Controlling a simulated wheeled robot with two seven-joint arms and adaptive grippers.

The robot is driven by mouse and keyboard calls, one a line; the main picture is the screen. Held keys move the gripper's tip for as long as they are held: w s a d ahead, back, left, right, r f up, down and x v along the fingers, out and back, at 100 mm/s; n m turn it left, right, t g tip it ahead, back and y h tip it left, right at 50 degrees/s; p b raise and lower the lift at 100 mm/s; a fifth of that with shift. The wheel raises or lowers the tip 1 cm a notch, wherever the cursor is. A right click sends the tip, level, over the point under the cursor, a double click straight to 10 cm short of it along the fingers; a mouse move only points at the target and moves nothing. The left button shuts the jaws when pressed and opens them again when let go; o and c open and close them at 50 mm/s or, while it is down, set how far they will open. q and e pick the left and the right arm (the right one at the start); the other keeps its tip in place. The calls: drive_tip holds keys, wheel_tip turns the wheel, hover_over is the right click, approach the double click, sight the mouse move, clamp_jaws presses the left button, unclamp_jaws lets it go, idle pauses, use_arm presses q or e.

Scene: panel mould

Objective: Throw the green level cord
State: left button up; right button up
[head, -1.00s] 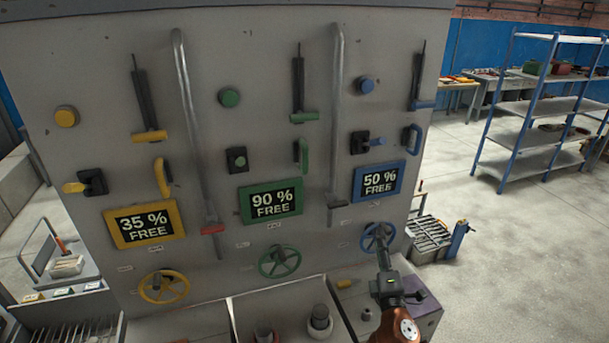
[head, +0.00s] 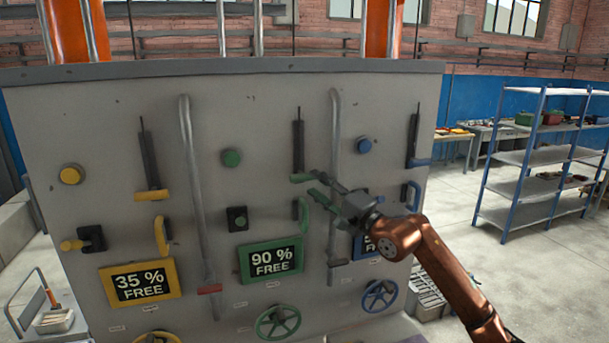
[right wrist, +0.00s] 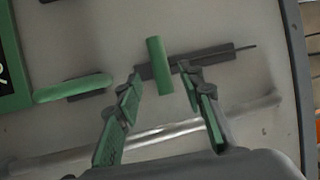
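The green level cord is a dark vertical slot with a green T-shaped handle (head: 303,178), in the upper middle of the grey panel (head: 255,110). In the right wrist view the green handle (right wrist: 158,66) lies across the dark slot, just beyond and between the fingertips. My right gripper (head: 314,186) is open at the handle's lower right; its two spread fingers (right wrist: 162,80) also show in the right wrist view. I cannot tell whether they touch the handle. My left gripper is not in view.
A grey vertical pipe (head: 334,125) runs right of the green cord. The green pull handle (head: 303,214) and the green 90 % sign (head: 271,260) are below. Yellow (head: 152,194) and blue (head: 417,162) cord handles sit to either side.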

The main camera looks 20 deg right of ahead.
sight(308, 178)
drive_tip(key=p+x, duration=0.2)
drive_tip(key=x, duration=0.3)
drive_tip(key=shift+r, duration=0.15)
drive_tip(key=shift+w+a, duration=0.15)
drive_tip(key=shift+w, duration=0.1)
drive_tip(key=shift+c, duration=0.4)
clamp_jaws()
